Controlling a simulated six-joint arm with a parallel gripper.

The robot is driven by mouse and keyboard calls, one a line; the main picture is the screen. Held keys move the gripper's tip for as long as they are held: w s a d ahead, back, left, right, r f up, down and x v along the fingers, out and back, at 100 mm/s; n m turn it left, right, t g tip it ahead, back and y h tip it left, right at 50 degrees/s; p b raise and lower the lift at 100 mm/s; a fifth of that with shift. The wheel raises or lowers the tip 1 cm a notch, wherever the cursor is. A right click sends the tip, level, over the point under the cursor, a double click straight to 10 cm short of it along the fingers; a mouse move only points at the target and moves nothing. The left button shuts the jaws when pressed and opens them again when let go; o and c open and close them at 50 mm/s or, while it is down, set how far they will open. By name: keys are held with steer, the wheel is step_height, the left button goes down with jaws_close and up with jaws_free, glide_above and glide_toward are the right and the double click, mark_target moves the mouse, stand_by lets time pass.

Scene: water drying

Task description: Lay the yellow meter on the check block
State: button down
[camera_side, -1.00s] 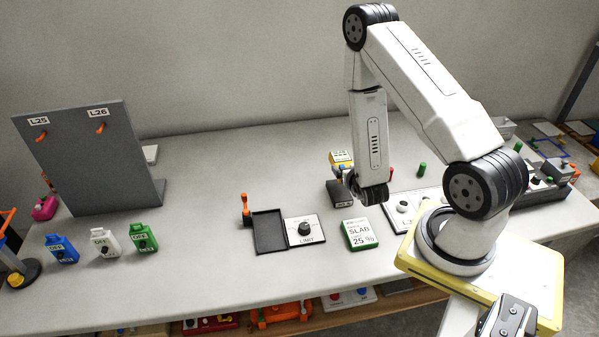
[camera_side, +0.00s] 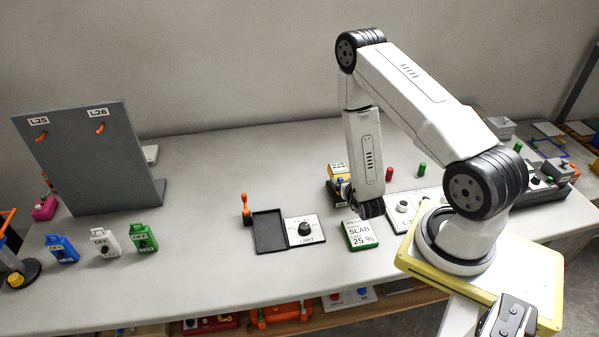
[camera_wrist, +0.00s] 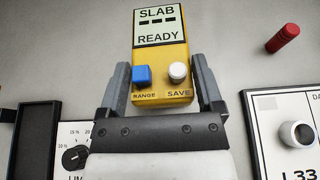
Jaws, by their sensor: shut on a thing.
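The yellow meter (camera_wrist: 160,62) is between my gripper's two fingers (camera_wrist: 161,75) in the wrist view. Its screen reads SLAB, dashes and READY, and it has a blue RANGE button and a white SAVE knob. In the side view the meter (camera_side: 340,170) shows just left of my wrist, at a dark grey block (camera_side: 334,190) with a pale label, which looks like the check block. The meter hides the block in the wrist view. I cannot tell whether meter and block touch. My gripper's fingers are mostly hidden in the side view.
A green-edged SLAB 25 % box (camera_side: 360,236) lies in front of my gripper. A LIMIT dial panel (camera_side: 305,230), a black tray (camera_side: 269,232) and an orange-handled lever (camera_side: 246,208) are to its left. A red peg (camera_wrist: 283,38) and the L33 panel (camera_wrist: 256,140) are at right.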

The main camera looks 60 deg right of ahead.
steer(key=shift+f, duration=1.8)
jaws_free()
steer(key=shift+f, duration=0.15)
steer(key=shift+s+r, duration=0.1)
steer(key=shift+r, duration=0.1)
steer(key=shift+v, duration=5.9)
steer(key=shift+a+f, duration=0.1)
